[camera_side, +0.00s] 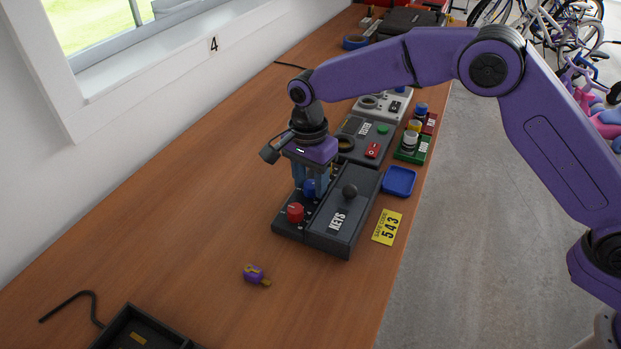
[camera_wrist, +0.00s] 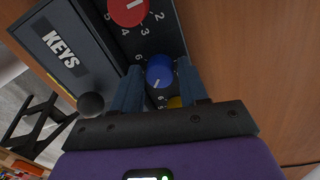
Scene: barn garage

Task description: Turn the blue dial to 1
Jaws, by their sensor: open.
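The blue dial (camera_wrist: 160,71) is on a dark panel beside the KEYS box, between a red dial (camera_wrist: 128,10) and a partly hidden yellow dial (camera_wrist: 174,102). Part of the blue dial also shows in the side view (camera_side: 309,187), behind my fingers. My gripper (camera_wrist: 160,68) is open, pointing down, with one finger on each side of the blue dial. I cannot tell whether the fingers touch it. Numbers are printed around the dials; a small pale mark shows on the blue dial's lower part, but its setting is not clear.
The KEYS box lid (camera_side: 345,222) with a black knob adjoins the dials. A tester box (camera_side: 366,138) stands behind. A purple-and-yellow object (camera_side: 256,275) lies in front; the wood at left is mostly clear.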

